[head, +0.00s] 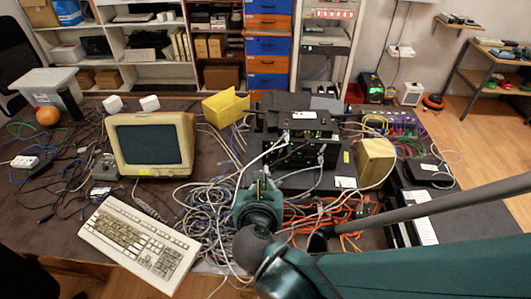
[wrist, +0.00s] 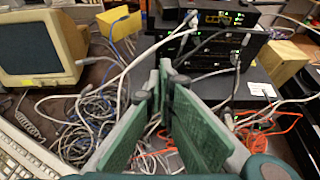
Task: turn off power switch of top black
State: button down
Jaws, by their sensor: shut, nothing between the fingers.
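A stack of black network devices stands on the table past my gripper. The top black device (head: 300,117) has small green lights and pale cables at its front. It also shows at the top of the wrist view (wrist: 240,17). A second black device (head: 300,153) with green lights lies under it. I cannot make out the power switch in either view. My gripper (wrist: 165,78) is shut and empty, with its green fingers together. In the head view my gripper (head: 260,183) is in front of and below the stack, apart from it, above the cables.
Tangled grey cables (head: 190,208) and orange cables (head: 330,215) cover the table around my gripper. A beige monitor (head: 150,143) and a keyboard (head: 138,243) are at the left. A yellow box (head: 225,108) and a tan box (head: 374,160) flank the stack.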

jog(key=b, duration=0.2)
send_near(266, 148)
notch_tip(266, 148, down, 4)
jog(key=w, duration=0.2)
jog(key=shift+w+r, duration=0.1)
jog(key=shift+w, duration=0.6)
jog(key=shift+w+r, duration=0.15)
jog(key=shift+w, duration=0.6)
jog(key=shift+w+r, duration=0.25)
jog(key=shift+w, duration=0.15)
jog(key=shift+r, duration=0.15)
